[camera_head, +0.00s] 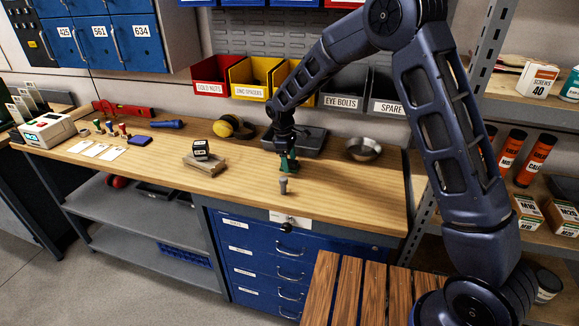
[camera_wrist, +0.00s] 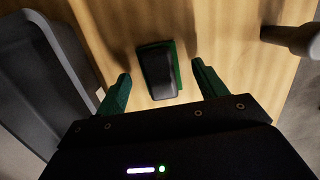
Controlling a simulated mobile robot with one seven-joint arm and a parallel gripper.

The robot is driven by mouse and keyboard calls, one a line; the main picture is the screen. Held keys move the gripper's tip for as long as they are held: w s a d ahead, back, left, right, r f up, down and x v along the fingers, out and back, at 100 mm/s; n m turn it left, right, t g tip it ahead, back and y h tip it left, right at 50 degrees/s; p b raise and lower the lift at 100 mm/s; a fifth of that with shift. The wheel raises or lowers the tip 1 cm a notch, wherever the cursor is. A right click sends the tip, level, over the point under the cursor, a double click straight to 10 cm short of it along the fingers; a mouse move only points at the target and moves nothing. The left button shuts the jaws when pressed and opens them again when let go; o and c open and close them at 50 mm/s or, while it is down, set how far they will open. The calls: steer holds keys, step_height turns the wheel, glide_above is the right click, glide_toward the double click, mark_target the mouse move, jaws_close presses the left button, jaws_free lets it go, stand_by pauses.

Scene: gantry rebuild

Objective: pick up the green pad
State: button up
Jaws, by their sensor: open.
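The green pad (camera_wrist: 179,70) lies on the wooden worktop in the wrist view, its green edge showing around a dark grey top. My gripper (camera_wrist: 160,72) is open, with one green finger to the left of the pad and the other to its right. Both fingers stand apart from the pad, with visible gaps. In the head view my gripper (camera_head: 289,163) is low over the worktop, in front of a dark tray. The pad itself is hard to tell from the green fingers there.
The dark tray (camera_wrist: 38,85) stands close on the left in the wrist view. A grey peg-like piece (camera_head: 283,185) stands near the worktop's front edge, also at upper right in the wrist view (camera_wrist: 292,39). A metal bowl (camera_head: 363,149) is to the right. A blue pad (camera_head: 139,141) lies far left.

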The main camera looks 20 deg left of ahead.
steer(key=shift+f, duration=0.55)
steer(key=shift+c, duration=0.4)
steer(key=c, duration=1)
